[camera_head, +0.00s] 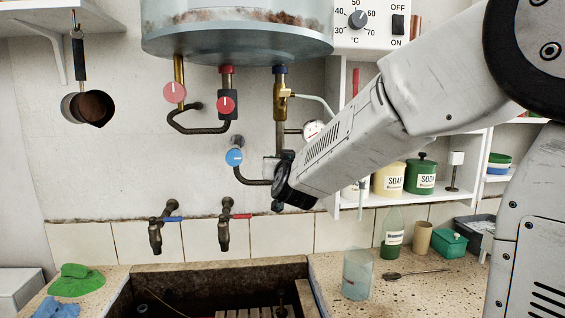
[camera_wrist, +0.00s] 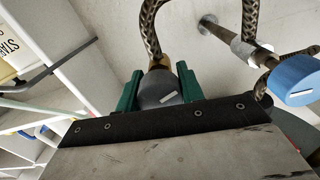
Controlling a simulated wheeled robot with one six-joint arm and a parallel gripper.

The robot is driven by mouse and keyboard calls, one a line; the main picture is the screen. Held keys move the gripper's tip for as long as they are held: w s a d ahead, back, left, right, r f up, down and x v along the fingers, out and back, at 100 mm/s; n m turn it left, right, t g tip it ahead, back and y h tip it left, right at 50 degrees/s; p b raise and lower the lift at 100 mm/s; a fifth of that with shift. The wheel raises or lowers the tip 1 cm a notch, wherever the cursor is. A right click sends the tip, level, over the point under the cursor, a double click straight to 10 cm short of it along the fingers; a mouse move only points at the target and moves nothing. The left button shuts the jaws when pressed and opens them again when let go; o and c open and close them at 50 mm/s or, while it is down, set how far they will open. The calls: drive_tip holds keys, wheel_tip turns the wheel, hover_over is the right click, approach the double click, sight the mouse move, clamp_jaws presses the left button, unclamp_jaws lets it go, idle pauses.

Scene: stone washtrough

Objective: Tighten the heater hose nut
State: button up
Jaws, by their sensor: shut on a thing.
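The hose nut (camera_wrist: 158,92), a dark grey rounded fitting with a short white mark, sits at the lower end of a braided hose (camera_wrist: 150,28) in the wrist view. My gripper (camera_wrist: 159,84) has its green jaws on either side of the nut and is shut on it. In the head view my gripper (camera_head: 279,163) is below the heater tank (camera_head: 238,40), by the pipe under its blue-collared outlet. My wrist and arm hide most of the nut and jaws there.
A blue-knobbed valve (camera_head: 234,157) is close left of my gripper; its knob is at right in the wrist view (camera_wrist: 294,80). A pressure gauge (camera_head: 313,130) and shelf (camera_head: 380,199) with tins are right. Two taps stand over the stone trough (camera_head: 205,268).

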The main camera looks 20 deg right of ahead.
drive_tip(key=m, duration=0.5)
idle(0.5)
drive_tip(key=o, duration=1)
drive_tip(key=shift+d, duration=0.15)
drive_tip(key=shift+s, duration=0.15)
drive_tip(key=v, duration=0.7)
drive_tip(key=shift+s, duration=0.2)
